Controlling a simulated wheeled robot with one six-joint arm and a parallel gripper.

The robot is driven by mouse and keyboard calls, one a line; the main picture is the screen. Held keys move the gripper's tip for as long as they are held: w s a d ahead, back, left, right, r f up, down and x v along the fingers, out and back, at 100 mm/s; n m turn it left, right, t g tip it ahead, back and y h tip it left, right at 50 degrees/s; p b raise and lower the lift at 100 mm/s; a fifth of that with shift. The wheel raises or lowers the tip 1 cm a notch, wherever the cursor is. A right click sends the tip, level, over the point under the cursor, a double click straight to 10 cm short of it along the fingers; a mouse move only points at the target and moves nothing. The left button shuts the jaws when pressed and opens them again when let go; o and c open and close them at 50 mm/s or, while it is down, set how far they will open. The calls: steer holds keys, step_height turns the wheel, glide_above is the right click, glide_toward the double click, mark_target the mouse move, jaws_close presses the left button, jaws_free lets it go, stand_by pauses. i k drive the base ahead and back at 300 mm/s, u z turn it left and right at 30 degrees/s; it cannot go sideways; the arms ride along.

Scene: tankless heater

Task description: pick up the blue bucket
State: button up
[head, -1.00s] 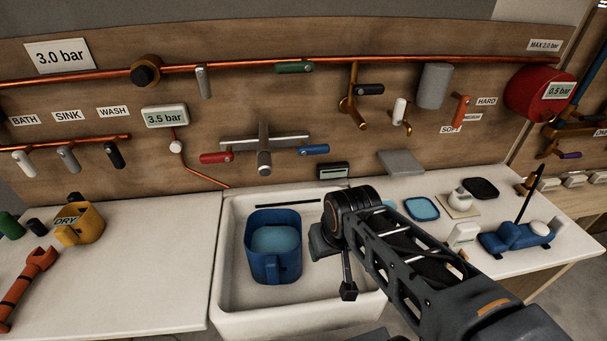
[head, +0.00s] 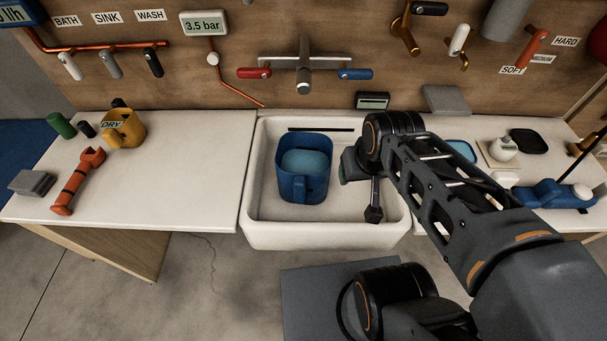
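The blue bucket (head: 303,183) stands upright in the white sink (head: 262,222). Light blue water or a light blue inside shows through its open top, and its handle faces the front. My gripper (head: 364,190) is over the sink just right of the bucket, with a gap between them. It points down and is partly hidden by my wrist, so its opening is unclear. Nothing is seen held in it.
A tap (head: 304,80) with red and blue handles is above the sink. Blue and black items crowd the right counter.

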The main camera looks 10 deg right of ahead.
mark_target(302, 161)
steer(key=u, duration=2.7)
steer(key=k, duration=0.5)
steer(key=z, duration=0.9)
